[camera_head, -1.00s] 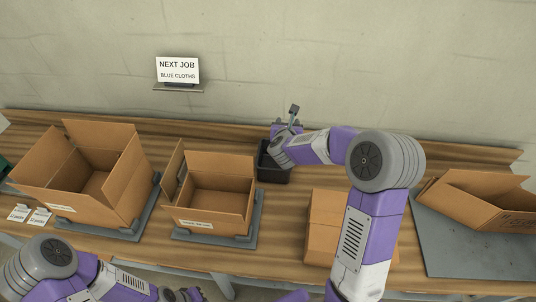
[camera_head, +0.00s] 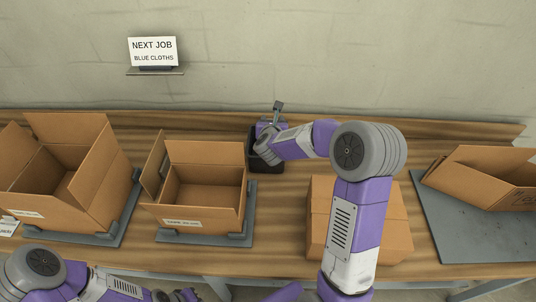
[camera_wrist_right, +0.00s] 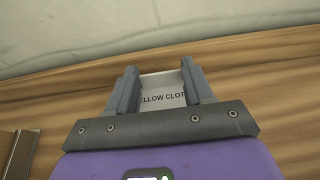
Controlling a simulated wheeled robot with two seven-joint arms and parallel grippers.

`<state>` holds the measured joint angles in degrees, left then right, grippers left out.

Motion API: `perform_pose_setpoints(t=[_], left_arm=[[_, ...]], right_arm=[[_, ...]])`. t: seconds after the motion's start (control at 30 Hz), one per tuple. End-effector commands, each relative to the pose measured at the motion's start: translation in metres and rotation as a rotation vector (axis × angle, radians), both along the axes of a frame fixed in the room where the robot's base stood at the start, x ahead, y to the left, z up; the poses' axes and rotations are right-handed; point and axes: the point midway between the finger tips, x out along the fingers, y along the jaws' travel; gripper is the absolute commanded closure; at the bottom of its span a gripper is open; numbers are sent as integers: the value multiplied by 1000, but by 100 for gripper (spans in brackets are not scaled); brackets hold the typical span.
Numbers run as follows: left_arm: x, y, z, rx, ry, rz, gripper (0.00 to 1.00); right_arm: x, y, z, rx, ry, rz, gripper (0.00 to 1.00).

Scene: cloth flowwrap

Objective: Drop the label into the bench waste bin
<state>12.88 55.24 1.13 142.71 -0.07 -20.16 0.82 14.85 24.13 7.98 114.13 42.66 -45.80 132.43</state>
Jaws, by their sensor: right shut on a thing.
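The label (camera_wrist_right: 165,97) is a pale card reading "ELLOW CLOT", its ends covered by the fingers. My right gripper (camera_wrist_right: 160,77) is shut on it in the right wrist view. In the head view, that arm reaches over the black bench waste bin (camera_head: 252,160) near the wall. I cannot tell whether the label is directly above the opening. My left gripper (camera_head: 180,296) is at the bottom edge, partly cut off, in front of the bench; its jaws are unclear.
Open cartons stand on grey stands at left (camera_head: 72,180) and centre (camera_head: 205,190). A closed carton (camera_head: 385,225) is beneath my right arm. A tilted open carton (camera_head: 485,178) lies on a grey board (camera_head: 470,225) at right. A "NEXT JOB" sign (camera_head: 153,50) is on the wall.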

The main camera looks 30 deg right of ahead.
Motion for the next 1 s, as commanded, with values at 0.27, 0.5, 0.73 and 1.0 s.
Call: perform_pose_setpoints(t=[0.27, 0.5, 0.73, 1.0], left_arm=[[0, 0, -21, 0, 0, 0, 100], [0, 0, -27, 0, 0, 0, 100], [0, 0, -26, 0, 0, 0, 100], [0, 0, -26, 0, 0, 0, 100]], right_arm=[[0, 0, -37, 0, 2, -1, 79], [0, 0, -50, 1, 1, 0, 79], [0, 0, -49, 0, 1, -1, 45], [0, 0, -49, 0, 0, 0, 19]])
